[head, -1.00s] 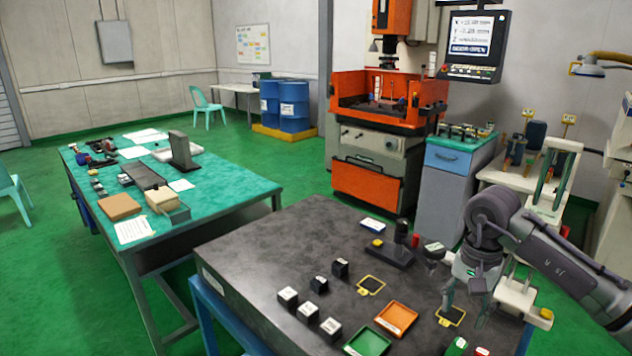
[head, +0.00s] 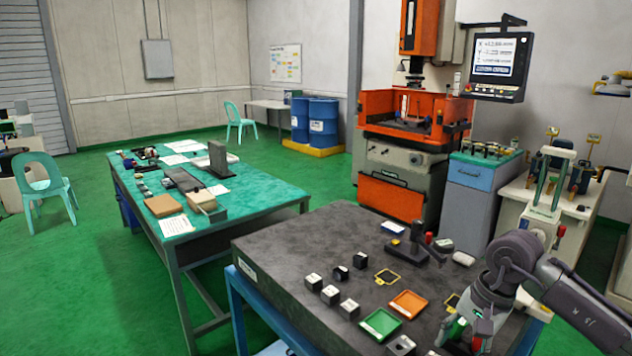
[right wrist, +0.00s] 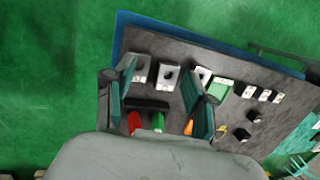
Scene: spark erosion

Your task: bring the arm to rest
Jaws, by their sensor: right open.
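My right arm comes in from the right in the head view. My right gripper (head: 466,334) is open, at the near right part of the dark stone-topped table (head: 300,235). In the right wrist view its two teal fingers (right wrist: 157,64) stand apart with nothing gripped between them. Beyond and between them I see grey blocks (right wrist: 168,76) on the table and, closer, red, green and orange pieces (right wrist: 158,122). Whether the fingers touch anything is not clear. My left gripper is not in view.
The table holds a green tray (head: 381,325), an orange tray (head: 408,304), several black-and-white cubes (head: 330,294) and a dark stand (head: 416,250). An orange machine (head: 393,195) stands behind. A teal-topped bench (head: 255,187) is at left, with open green floor around it.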

